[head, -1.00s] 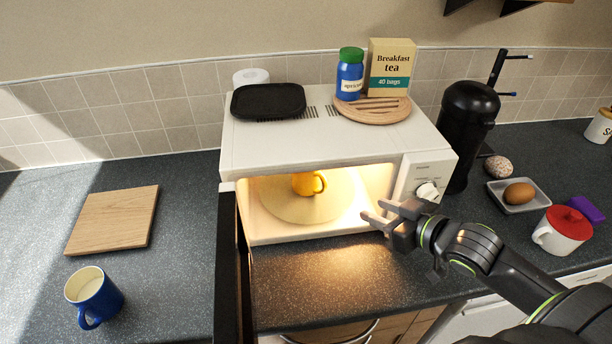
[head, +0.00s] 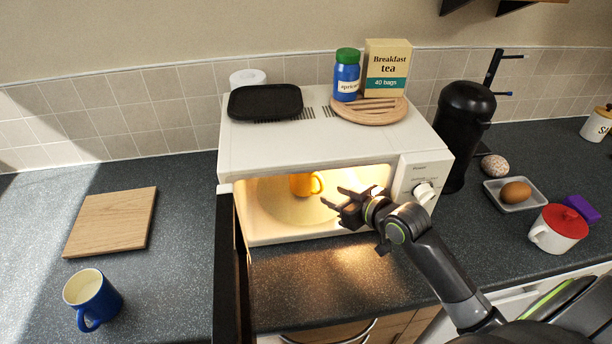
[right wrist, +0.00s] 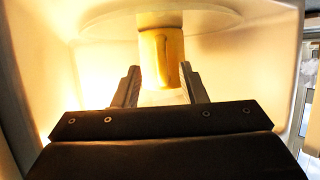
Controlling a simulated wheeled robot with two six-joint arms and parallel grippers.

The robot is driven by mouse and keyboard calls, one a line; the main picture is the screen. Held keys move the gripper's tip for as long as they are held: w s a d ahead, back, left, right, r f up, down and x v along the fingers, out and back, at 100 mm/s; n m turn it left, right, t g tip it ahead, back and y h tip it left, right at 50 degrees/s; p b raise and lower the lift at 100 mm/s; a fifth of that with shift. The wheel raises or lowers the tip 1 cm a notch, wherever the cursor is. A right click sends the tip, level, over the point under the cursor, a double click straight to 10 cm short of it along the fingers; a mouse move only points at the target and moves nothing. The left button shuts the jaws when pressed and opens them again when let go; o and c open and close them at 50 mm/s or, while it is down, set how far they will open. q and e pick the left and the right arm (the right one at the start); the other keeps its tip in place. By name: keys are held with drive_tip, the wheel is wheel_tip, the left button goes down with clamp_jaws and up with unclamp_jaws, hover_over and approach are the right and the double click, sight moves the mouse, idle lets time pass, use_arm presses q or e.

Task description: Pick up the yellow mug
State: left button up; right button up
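The yellow mug (head: 305,184) stands on the round turntable (head: 285,207) inside the lit, open microwave (head: 300,145). Its handle points right in the head view. My right gripper (head: 335,198) is at the microwave's opening, in front and to the right of the mug. In the right wrist view, the mug (right wrist: 161,58) is ahead, and the two fingers (right wrist: 160,88) are spread apart with nothing held between them. My left gripper is not in view.
The open microwave door (head: 226,265) stands at the left of the opening. A blue mug (head: 98,297) and a wooden board (head: 110,222) are on the left counter. A red-lidded white mug (head: 558,229), egg dish (head: 515,195) and black machine (head: 465,130) are right.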

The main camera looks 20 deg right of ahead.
sight(323, 190)
drive_tip(key=shift+p+x, duration=0.4)
drive_tip(key=shift+x, duration=1.55)
drive_tip(key=shift+a+r, duration=0.1)
drive_tip(key=shift+r, duration=0.05)
clamp_jaws()
drive_tip(key=shift+r, duration=0.1)
